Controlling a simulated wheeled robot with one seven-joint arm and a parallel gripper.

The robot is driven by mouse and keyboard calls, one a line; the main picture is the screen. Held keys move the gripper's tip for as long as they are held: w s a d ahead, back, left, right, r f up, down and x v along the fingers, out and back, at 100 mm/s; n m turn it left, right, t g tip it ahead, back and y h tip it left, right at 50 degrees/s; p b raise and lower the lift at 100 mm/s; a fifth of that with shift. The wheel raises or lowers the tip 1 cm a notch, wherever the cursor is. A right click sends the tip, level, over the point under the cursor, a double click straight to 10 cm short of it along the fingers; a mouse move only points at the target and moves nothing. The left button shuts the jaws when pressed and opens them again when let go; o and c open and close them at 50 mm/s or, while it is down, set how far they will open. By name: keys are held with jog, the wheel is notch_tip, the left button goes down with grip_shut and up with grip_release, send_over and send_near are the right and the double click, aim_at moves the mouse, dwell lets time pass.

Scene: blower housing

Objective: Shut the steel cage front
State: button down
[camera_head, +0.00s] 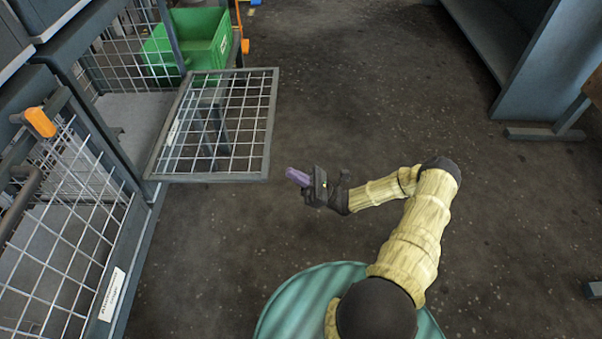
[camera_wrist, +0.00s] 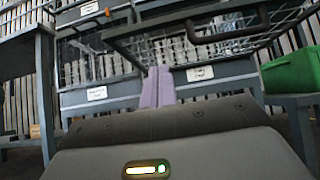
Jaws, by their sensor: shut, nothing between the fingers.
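The steel cage front (camera_head: 218,140) is a grey-framed wire mesh panel. It stands open, jutting out from the cage over the floor, with a small white label on its left side. In the wrist view, a dark frame with mesh and a bar handle (camera_wrist: 228,36), likely the same front, crosses the upper part. My gripper (camera_head: 296,176) is just right of the panel's near right corner, apart from it in the head view. Its purple fingers (camera_wrist: 158,86) are together and empty, pointing toward the cage. Whether they touch the frame in depth is unclear.
A green bin (camera_head: 200,45) sits behind the panel and shows at right in the wrist view (camera_wrist: 292,72). A closed mesh cage (camera_head: 65,225) with an orange-tipped handle (camera_head: 40,122) stands at left. A grey cabinet (camera_head: 535,65) stands at upper right. The floor between is clear.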

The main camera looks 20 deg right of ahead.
aim_at(265, 148)
jog(key=a+r+p, duration=0.1)
jog(key=r, duration=0.1)
jog(key=w+a+r+p, duration=0.1)
jog(key=r, duration=0.1)
jog(key=a+r+p, duration=0.1)
jog(key=a+r, duration=0.1)
jog(key=r, duration=0.1)
jog(key=shift+w+r+p, duration=0.1)
jog(key=shift+w+p, duration=0.05)
jog(key=shift+p, duration=0.25)
jog(key=shift+a+r, duration=0.1)
jog(key=shift+r, duration=0.3)
jog(key=shift+r, duration=0.1)
